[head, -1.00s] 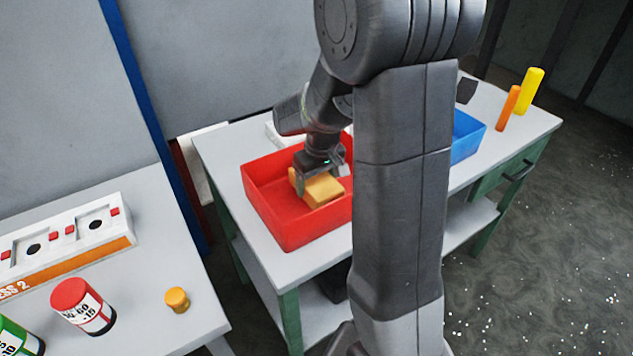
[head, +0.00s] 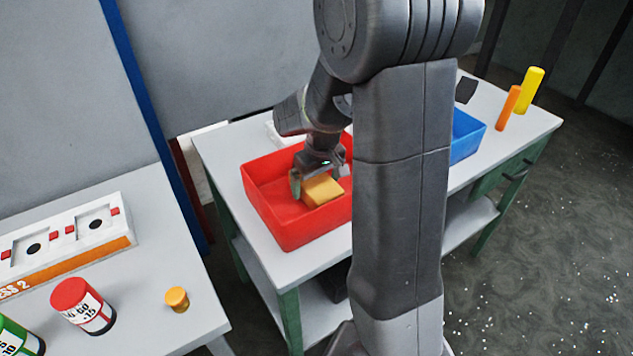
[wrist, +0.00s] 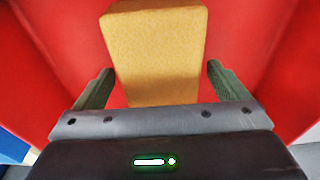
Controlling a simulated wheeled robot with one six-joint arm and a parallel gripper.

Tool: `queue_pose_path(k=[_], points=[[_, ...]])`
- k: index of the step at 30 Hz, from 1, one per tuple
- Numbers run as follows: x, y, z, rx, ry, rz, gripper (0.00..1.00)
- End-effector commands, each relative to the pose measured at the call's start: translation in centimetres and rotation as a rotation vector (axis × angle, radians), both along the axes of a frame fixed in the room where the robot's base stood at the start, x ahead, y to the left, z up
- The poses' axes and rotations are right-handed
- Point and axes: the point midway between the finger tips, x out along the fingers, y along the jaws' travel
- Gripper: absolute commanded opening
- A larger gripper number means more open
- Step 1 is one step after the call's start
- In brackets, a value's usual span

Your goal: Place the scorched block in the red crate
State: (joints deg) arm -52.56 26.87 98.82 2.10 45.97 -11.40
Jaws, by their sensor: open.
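The block (head: 322,191) is tan-yellow with a browner side and sits inside the red crate (head: 284,231), toward its right part. The crate stands on a grey-topped table. My gripper (head: 318,178) is inside the crate, just over and around the block. In the wrist view the block (wrist: 158,55) lies between my two fingers, with a gap on each side, so the gripper is open. The red crate walls (wrist: 50,50) surround it there. My arm hides the crate's right end in the head view.
A blue crate (head: 467,136) stands further right on the table (head: 535,122), with an orange cylinder (head: 508,108) and a yellow cylinder (head: 530,90) near it. At the left, another table holds a press panel (head: 65,240), a red-capped can (head: 83,306) and a small orange knob (head: 177,299).

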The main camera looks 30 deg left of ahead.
Motion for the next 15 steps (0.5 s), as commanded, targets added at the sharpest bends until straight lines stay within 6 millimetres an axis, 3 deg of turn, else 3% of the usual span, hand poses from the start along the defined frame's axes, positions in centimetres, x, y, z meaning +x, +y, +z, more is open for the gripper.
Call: queue_pose_path(k=[15], points=[[-0.6,-1.2,9.9,0.005,-0.004,-0.001,0.94]])
